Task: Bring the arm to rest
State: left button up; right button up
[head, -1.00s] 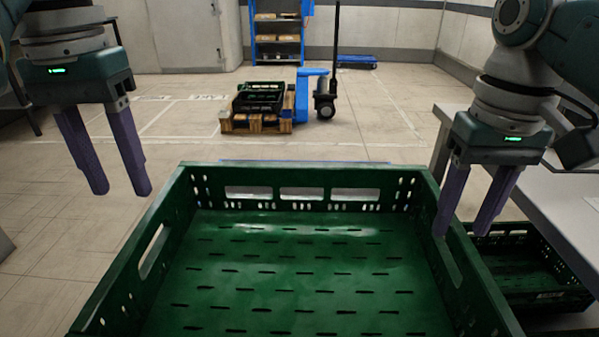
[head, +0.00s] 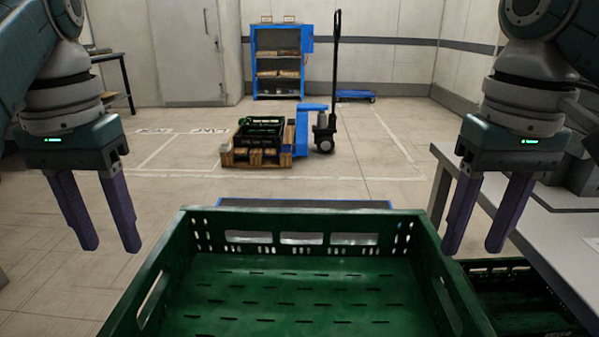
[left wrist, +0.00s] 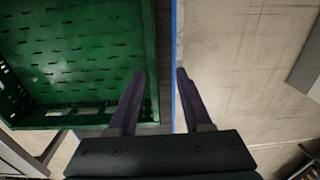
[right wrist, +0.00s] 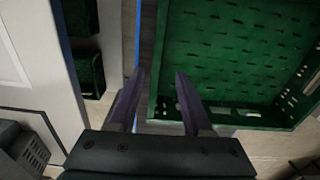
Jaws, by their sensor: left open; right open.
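My left gripper (head: 95,247) is open and empty, its purple fingers pointing down to the left of a large green crate (head: 160,262). In the left wrist view my left gripper (left wrist: 158,75) hangs beside the crate wall (left wrist: 149,60), apart from it. My right gripper (head: 470,250) is open and empty near the crate's right wall. In the right wrist view my right gripper (right wrist: 160,75) hangs beside the crate (right wrist: 155,100). The crate is empty where I see it. Its near end is cut off in the head view.
A grey table (head: 545,215) stands at the right, with another green crate (head: 545,275) low beside it. A pallet (head: 240,157) with a dark crate (head: 262,130), a pallet jack (head: 325,125) and a blue shelf (head: 277,65) stand further back.

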pick_arm(q)
jog(key=s+a+r+t+y+p, duration=0.2)
jog(key=s+a+r+p, duration=0.25)
jog(key=s+p, duration=0.6)
pick_arm(e)
jog(key=s+a+r+n+t, duration=0.1)
jog(key=s+a+r+n, duration=0.15)
jog(key=s, duration=0.85)
pick_arm(q)
jog(key=s+d+r+m+t+h+p, duration=0.1)
jog(key=s+d+r+p, duration=0.2)
jog(key=s+r+p, duration=0.3)
jog(key=s+d+r+m+h+p, duration=0.1)
jog(key=s+d+r+p, duration=0.3)
jog(key=s+r+p, duration=0.25)
pick_arm(e)
jog(key=s+d+r+t, duration=0.2)
jog(key=s+r, duration=1)
jog(key=r, duration=0.2)
pick_arm(q)
notch_tip(320, 180, up, 35)
jog(key=p, duration=3.5)
jog(key=shift+w+a+p, duration=0.15)
jog(key=shift+p, duration=0.15)
pick_arm(e)
notch_tip(320, 180, up, 36)
jog(key=shift+w+f, duration=0.15)
jog(key=shift+w, duration=0.05)
jog(key=shift+m, duration=0.25)
